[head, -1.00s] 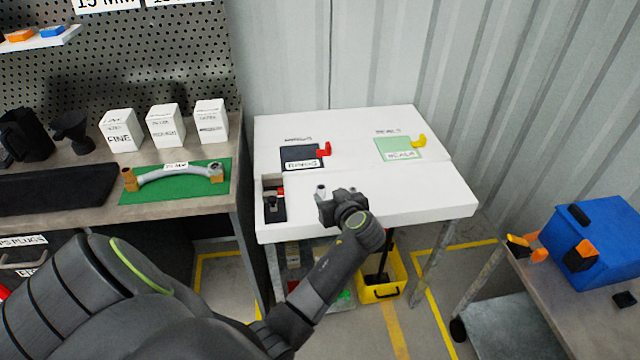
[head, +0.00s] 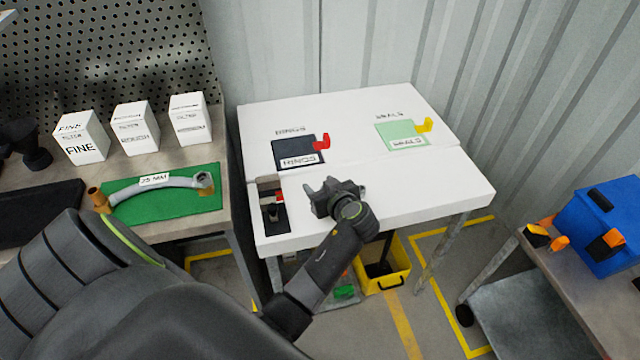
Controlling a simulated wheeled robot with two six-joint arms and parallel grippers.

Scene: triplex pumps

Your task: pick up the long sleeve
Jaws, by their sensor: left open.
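My left gripper (head: 318,190) is open over the front part of the white table (head: 420,185), with its fingers pointing left. I cannot make out the long sleeve clearly; the gripper and wrist cover part of the tabletop where a small grey upright piece showed earlier. A recess at the table's left front corner holds a dark block (head: 273,216) with a small upright part, and a bit of red beside it. My right gripper is not in view.
A dark RINGS pad (head: 299,160) with a red tab and a green SEALS pad (head: 402,140) with a yellow tab lie farther back. A bench with white filter boxes (head: 80,140) and a curved hose (head: 150,186) stands left. A blue box (head: 605,225) is at right.

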